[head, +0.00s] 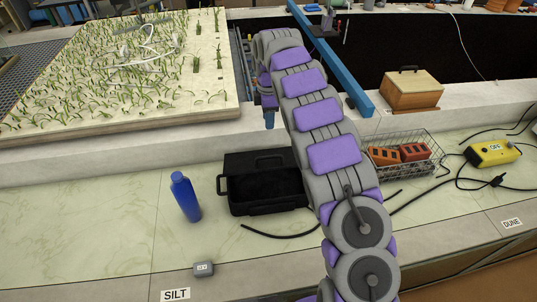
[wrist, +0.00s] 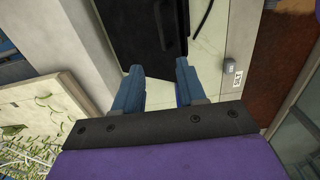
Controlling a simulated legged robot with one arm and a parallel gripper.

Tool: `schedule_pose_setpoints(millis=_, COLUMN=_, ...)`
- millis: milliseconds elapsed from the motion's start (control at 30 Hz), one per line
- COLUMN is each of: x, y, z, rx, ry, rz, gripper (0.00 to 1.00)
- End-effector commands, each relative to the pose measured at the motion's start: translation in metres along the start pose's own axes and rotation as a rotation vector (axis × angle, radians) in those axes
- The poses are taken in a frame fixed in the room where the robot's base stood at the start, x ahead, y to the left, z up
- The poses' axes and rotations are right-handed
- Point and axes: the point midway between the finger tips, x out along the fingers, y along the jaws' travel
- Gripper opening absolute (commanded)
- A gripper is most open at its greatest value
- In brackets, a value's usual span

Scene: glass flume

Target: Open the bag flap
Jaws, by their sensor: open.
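A black bag (head: 262,207) sits on the pale counter, left of my arm, with a handle on its left side. Its upper back part stands higher than the dark front area; I cannot tell whether the flap is open or shut. My gripper (head: 268,118) is above and behind the bag, pointing down and partly hidden by the arm. In the wrist view the bag (wrist: 145,30) lies beyond the fingertips. The two blue fingers of my gripper (wrist: 160,68) are apart with nothing between them.
A blue bottle (head: 185,196) stands left of the bag. A small grey box (head: 203,269) lies in front. A wire basket (head: 405,155) with orange blocks and a yellow box (head: 491,153) are right. A planted board (head: 120,75) is behind left.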

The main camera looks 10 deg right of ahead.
Motion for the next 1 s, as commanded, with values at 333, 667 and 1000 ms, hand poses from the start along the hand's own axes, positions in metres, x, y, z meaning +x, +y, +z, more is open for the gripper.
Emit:
schedule_pose_setpoints(millis=333, x=0.042, y=-0.001, z=0.001, rx=0.000, ry=-0.003, rz=-0.003, gripper=0.40)
schedule_pose_setpoints(millis=667, x=0.107, y=-0.001, z=0.001, rx=0.000, ry=-0.001, rz=-0.001, gripper=0.40)
schedule_pose_setpoints(millis=1000, x=0.162, y=-0.002, z=0.001, rx=0.001, ry=-0.001, rz=-0.003, gripper=0.40)
